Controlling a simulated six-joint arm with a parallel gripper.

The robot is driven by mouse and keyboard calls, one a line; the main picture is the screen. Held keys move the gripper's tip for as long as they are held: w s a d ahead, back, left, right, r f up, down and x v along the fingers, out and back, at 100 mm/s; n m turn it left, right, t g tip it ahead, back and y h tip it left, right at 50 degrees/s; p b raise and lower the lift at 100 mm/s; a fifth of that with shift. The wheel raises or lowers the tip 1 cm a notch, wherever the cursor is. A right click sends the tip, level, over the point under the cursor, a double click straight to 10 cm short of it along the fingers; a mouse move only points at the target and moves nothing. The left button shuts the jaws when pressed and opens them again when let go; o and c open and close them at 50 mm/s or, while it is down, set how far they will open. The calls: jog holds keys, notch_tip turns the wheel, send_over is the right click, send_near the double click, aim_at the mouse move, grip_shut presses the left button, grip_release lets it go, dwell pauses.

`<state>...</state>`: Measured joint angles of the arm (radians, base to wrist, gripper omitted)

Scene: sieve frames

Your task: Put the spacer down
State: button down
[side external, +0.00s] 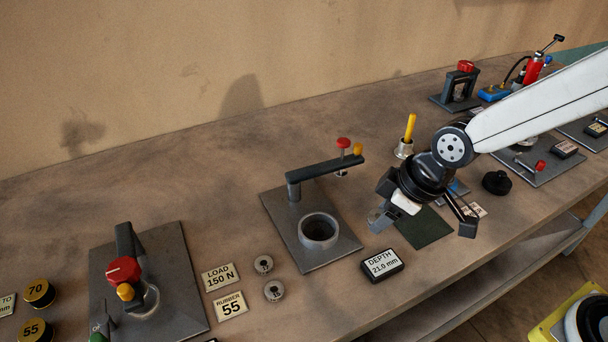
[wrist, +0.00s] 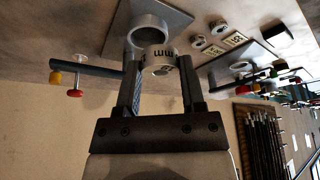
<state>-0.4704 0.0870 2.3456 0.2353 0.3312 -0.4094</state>
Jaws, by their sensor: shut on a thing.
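The spacer is a short pale ring with dark "mm" lettering, seen in the wrist view (wrist: 158,52). My gripper (wrist: 160,68) is shut on it, with one dark finger on either side. In the side view my gripper (side external: 381,215) hangs tilted above the bench, to the right of an open round cup (side external: 319,231). The spacer cannot be made out clearly there. In the wrist view the cup (wrist: 148,24) appears just beyond the spacer; the gap between them is hard to judge.
The cup stands on a grey plate (side external: 285,216) under a lever arm (side external: 325,170) with a red knob (side external: 343,142). A "DEPTH 21.0 mm" display (side external: 382,265) sits at right. A yellow-handled tool (side external: 410,128) stands farther back.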

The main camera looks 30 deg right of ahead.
jog(key=w+a+f, duration=0.3)
jog(key=w, duration=0.3)
send_over(316, 232)
jog(key=s+d, duration=0.1)
jog(key=s, duration=0.1)
jog(key=shift+w+f, duration=0.15)
jog(key=shift+f, duration=1.25)
jog(key=shift+w+f, duration=0.1)
jog(key=shift+f, duration=1.25)
jog(key=shift+w+a+f, duration=0.1)
jog(key=shift+w+f, duration=0.15)
jog(key=shift+f, duration=1.6)
jog(key=shift+f, duration=0.25)
jog(key=shift+c, duration=2.4)
grip_release()
jog(key=shift+r, duration=0.15)
